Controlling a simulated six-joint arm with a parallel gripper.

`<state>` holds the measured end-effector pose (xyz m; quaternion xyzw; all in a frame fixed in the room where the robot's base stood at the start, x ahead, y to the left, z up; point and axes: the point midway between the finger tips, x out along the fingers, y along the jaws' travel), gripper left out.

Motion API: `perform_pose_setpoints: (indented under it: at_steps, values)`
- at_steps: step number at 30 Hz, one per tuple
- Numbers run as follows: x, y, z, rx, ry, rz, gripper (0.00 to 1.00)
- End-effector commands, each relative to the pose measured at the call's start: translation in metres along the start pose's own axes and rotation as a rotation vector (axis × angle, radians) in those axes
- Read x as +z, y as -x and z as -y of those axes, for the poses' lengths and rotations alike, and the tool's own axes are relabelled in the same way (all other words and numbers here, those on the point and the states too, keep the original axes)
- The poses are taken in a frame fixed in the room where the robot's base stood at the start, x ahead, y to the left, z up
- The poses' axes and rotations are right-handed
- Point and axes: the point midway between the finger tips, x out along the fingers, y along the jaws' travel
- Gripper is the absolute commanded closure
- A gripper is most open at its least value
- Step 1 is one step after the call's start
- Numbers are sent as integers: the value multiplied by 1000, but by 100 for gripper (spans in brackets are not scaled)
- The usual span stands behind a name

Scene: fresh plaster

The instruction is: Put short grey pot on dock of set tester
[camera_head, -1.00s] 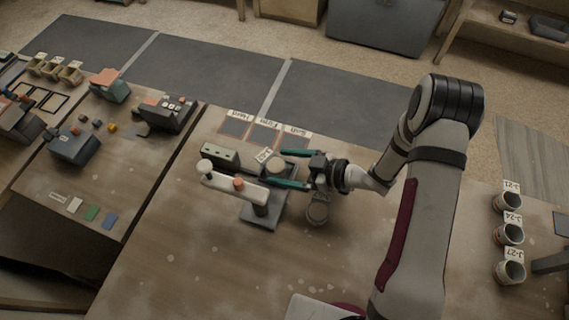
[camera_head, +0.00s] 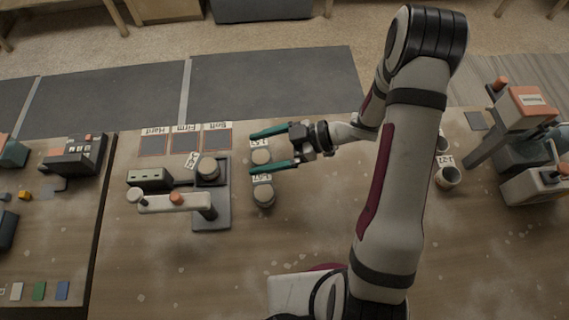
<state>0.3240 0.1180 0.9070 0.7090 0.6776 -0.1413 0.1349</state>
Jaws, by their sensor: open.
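The set tester (camera_head: 212,218) stands on the bench, with a dark base, a pale beam with an orange knob (camera_head: 176,198), and a box with dials (camera_head: 149,178). A short grey pot (camera_head: 208,168) with a white tag sits on the upper part of that base, apart from my gripper. My gripper (camera_head: 262,148) is open to the right of the tester, pointing left. A second grey pot (camera_head: 261,156) shows between its teal fingers; I cannot tell whether they touch it. A third grey pot (camera_head: 264,194) stands just below the lower finger. The tags are too small to read surely.
Marked squares labelled Hard (camera_head: 154,145), Firm (camera_head: 186,142) and Soft (camera_head: 217,138) lie behind the tester. Tagged cups (camera_head: 447,177) and another machine (camera_head: 525,150) stand at right. The front middle of the bench is clear.

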Motion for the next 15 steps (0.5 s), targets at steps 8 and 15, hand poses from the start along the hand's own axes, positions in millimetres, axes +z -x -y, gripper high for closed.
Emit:
perform_pose_setpoints:
  at_steps: [8,15]
  values:
    - [-19,105,-122,764,-199,484,7]
    - [-48,218,32,1315,-1127,734,7]
